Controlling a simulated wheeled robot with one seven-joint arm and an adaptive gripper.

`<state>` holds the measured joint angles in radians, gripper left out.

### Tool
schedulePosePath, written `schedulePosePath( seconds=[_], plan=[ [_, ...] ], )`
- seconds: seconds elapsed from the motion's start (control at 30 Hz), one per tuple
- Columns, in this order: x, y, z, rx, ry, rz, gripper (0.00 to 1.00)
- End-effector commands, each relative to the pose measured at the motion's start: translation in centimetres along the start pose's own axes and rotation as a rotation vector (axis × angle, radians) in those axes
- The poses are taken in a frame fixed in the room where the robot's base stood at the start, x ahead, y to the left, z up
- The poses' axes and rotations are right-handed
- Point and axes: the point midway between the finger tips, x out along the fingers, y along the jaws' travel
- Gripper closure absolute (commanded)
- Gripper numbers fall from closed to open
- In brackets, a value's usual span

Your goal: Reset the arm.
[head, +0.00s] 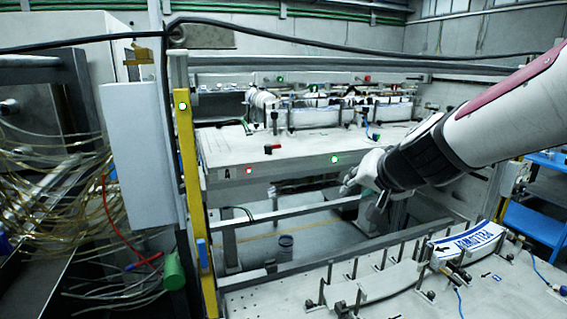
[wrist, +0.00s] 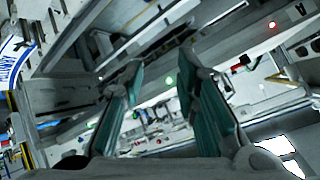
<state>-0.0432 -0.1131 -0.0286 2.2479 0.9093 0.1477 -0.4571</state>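My arm (head: 500,115) reaches in from the right in the head view. My gripper (head: 362,193) hangs at its end, over the gap between the back bench and the front bench. In the wrist view the two teal-padded fingers (wrist: 160,72) stand apart with nothing between them, so the gripper is open and empty. A curved label stack with blue lettering (head: 478,240) sits among posts on the front bench, below and right of the gripper. A blue-lettered piece also shows at the left edge of the wrist view (wrist: 12,62).
The back bench (head: 300,147) carries a machine with green and red lights. The front bench (head: 290,297) has upright posts and a curved rail. A yellow post (head: 190,200) and a white panel (head: 142,155) stand at left beside loose cables. A blue cart (head: 535,222) stands at right.

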Motion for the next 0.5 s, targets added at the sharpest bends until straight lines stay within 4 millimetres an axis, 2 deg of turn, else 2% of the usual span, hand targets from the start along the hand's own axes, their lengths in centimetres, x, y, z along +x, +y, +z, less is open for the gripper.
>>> schedulePosePath(
  seconds=[0.03, 0.1, 0.23, 0.4, 0.5],
  plan=[
    [-2.4, -0.7, 1.3, -0.042, -0.034, -0.032, 0.72],
    [-5.1, -1.0, 3.6, -0.102, -0.100, -0.056, 0.72],
    [-10.1, 0.1, 8.4, -0.211, -0.226, -0.047, 0.72],
    [-15.9, 4.1, 14.2, -0.326, -0.371, 0.057, 0.72],
    [-18.5, 6.7, 16.6, -0.366, -0.429, 0.137, 0.72]
  ],
)
